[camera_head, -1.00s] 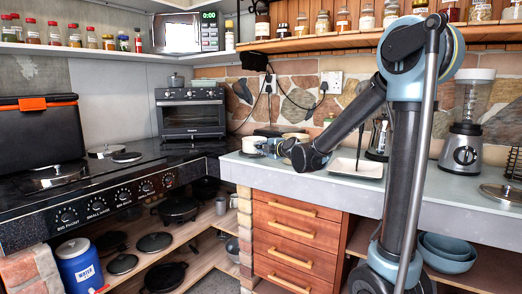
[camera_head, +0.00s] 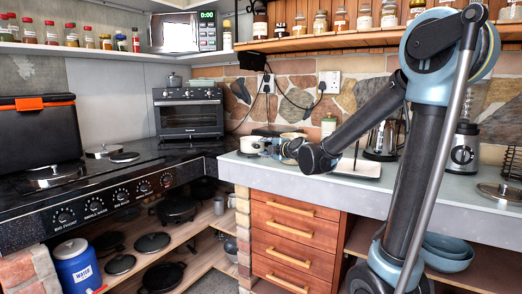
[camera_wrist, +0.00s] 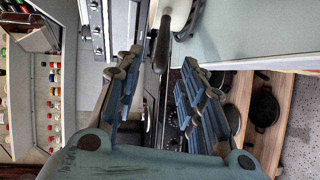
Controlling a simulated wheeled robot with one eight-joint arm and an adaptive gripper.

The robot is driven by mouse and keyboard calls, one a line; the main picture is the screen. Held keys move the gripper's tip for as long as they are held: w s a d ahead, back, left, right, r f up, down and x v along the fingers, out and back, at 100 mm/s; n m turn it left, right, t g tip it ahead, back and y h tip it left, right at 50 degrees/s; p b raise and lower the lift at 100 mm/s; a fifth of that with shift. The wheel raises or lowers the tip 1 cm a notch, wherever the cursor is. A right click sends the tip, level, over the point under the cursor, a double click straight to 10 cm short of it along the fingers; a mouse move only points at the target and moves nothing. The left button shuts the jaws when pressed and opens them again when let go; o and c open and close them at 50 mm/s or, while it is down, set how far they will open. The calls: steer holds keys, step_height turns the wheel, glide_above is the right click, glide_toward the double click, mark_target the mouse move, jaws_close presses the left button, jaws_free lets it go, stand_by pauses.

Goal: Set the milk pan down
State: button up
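The milk pan appears to be the cream pan (camera_wrist: 181,14) with a dark handle at the top of the wrist view, resting on the grey counter. In the head view a cream vessel (camera_head: 293,137), likely the same pan, shows partly behind my wrist. My gripper (camera_wrist: 161,57) is open. Its two blue-grey fingers stand apart on either side of the handle's end, with gaps visible between handle and fingers.
The black stove (camera_head: 110,185) and a toaster oven (camera_head: 189,113) are to the left.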

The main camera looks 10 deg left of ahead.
steer(key=v, duration=0.7)
steer(key=shift+s+f, duration=0.1)
steer(key=s+d+f+m+g+h, duration=0.5)
steer(key=s+d+f+m, duration=0.7)
steer(key=s+d, duration=0.3)
steer(key=s+d+f+m+g+h, duration=0.5)
steer(key=s+d+f+m, duration=0.7)
steer(key=s+d, duration=0.3)
steer(key=shift+s+d+f+m, duration=0.3)
steer(key=shift+d+m, duration=0.2)
steer(key=shift+d, duration=0.25)
